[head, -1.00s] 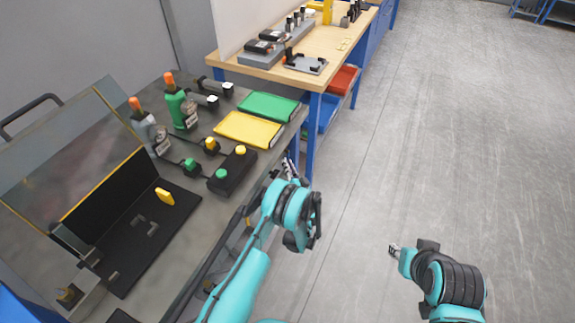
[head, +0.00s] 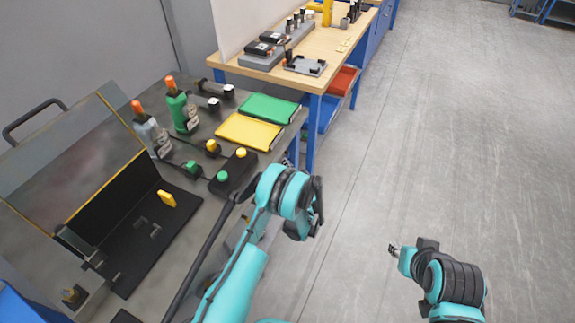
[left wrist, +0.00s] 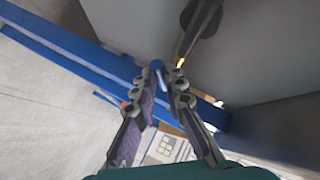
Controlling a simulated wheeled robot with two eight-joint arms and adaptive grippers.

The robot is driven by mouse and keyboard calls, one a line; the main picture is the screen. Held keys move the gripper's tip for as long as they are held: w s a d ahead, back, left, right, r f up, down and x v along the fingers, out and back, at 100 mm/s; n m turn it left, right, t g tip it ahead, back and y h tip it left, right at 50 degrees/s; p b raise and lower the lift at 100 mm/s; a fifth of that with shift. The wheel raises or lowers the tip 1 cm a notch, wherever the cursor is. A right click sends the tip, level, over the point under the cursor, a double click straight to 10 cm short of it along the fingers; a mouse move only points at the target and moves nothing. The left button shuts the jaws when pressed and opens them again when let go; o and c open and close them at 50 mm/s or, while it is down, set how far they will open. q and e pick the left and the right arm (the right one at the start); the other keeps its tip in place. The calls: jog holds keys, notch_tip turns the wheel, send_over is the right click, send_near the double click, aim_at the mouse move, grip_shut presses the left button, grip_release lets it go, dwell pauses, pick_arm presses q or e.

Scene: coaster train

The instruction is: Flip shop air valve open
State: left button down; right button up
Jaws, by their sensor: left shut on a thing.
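In the left wrist view, my left gripper (left wrist: 160,88) is shut on a small blue lever-like piece (left wrist: 157,69) at its fingertips. A brass-coloured bit (left wrist: 180,62) and a dark fitting (left wrist: 201,20) lie just beyond the fingertips, under the grey bench. I take these for the shop air valve, but its body is mostly hidden. In the head view, my left arm's wrist (head: 288,192) covers this spot at the bench's front edge, and the fingers are hidden there. My right gripper (head: 394,249) hangs over open floor, away from everything; its fingers are too small to judge.
The grey bench (head: 190,225) holds a black button box (head: 233,173), a yellow tray (head: 247,132), a green tray (head: 268,107) and two bottles. A wooden table (head: 330,45) with blue legs stands behind. The floor on the right (head: 460,150) is clear.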

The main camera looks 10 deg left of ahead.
pick_arm(q)
jog(key=c, duration=1.6)
grip_release()
jog(key=shift+r, duration=0.1)
